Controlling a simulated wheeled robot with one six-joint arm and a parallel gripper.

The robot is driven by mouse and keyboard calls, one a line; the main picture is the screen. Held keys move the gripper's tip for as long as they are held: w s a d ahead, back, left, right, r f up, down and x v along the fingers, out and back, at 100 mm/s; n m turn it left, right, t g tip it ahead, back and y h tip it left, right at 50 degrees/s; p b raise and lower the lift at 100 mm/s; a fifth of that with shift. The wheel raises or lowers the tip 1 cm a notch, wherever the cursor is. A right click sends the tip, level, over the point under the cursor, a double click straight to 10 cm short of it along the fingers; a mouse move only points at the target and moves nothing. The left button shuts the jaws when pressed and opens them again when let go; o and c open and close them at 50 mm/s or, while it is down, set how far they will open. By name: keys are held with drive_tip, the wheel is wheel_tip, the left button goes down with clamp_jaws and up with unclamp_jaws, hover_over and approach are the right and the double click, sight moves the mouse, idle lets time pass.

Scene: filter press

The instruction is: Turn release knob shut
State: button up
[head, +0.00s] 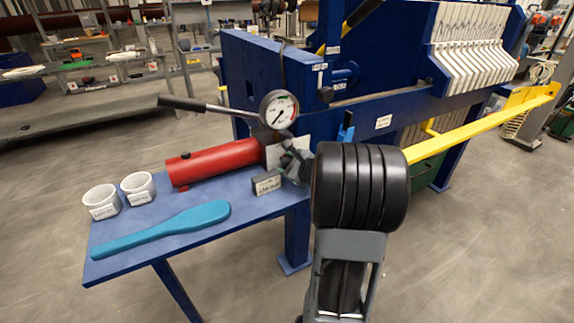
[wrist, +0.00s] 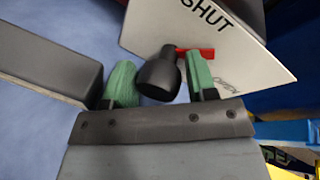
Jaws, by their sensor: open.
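The release knob (wrist: 158,76) is black and round-ended in the wrist view. A red pointer (wrist: 195,53) sticks out from behind it to the right. Behind it is a white plate (wrist: 150,22) marked SHUT at the top and apparently OPEN at lower right; the pointer lies between the words. My gripper (wrist: 161,82) is open, with one green finger on each side of the knob. I cannot tell whether either finger touches it. In the head view my gripper (head: 294,160) is beside the plate (head: 274,154), and the knob is hidden.
A grey block (head: 266,182) sits close below my gripper. A red cylinder (head: 215,160), gauge (head: 279,109) and pump lever (head: 205,106) are near. The blue table (head: 245,212) also holds two white cups (head: 138,187) and a teal paddle (head: 160,228). The blue press frame (head: 262,75) stands behind.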

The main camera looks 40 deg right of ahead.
drive_tip(key=shift+c, duration=0.3)
drive_tip(key=c, duration=0.6)
